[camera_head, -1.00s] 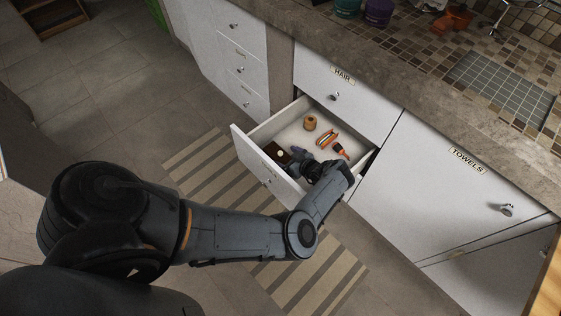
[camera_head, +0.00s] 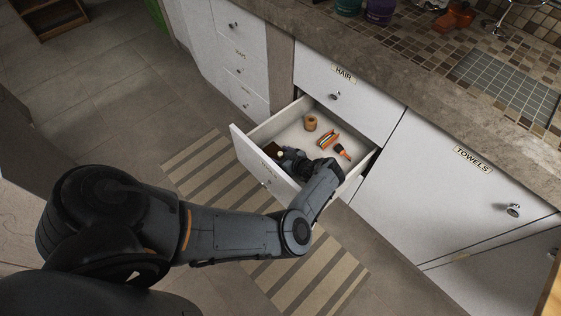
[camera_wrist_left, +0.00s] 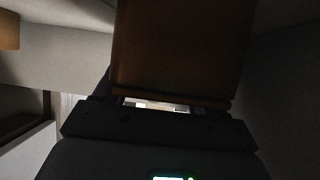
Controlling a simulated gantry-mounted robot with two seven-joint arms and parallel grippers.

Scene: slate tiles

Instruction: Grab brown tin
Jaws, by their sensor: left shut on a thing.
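The brown tin (camera_head: 273,149) is a small dark brown thing at the front left of the open drawer, mostly covered by my left gripper in the head view. In the left wrist view the brown tin (camera_wrist_left: 176,45) fills the upper middle, right in front of the gripper. My left gripper (camera_head: 281,152) reaches down into the drawer and is shut on the tin. The fingertips are hard to make out in the dark wrist view. My right gripper is not in view.
The open drawer (camera_head: 244,153) also holds a tan cylinder (camera_head: 311,123), an orange tool with several colours (camera_head: 328,139) and an orange-and-black brush (camera_head: 342,152). Its walls stand close around the gripper. A striped rug (camera_head: 214,170) lies on the floor below.

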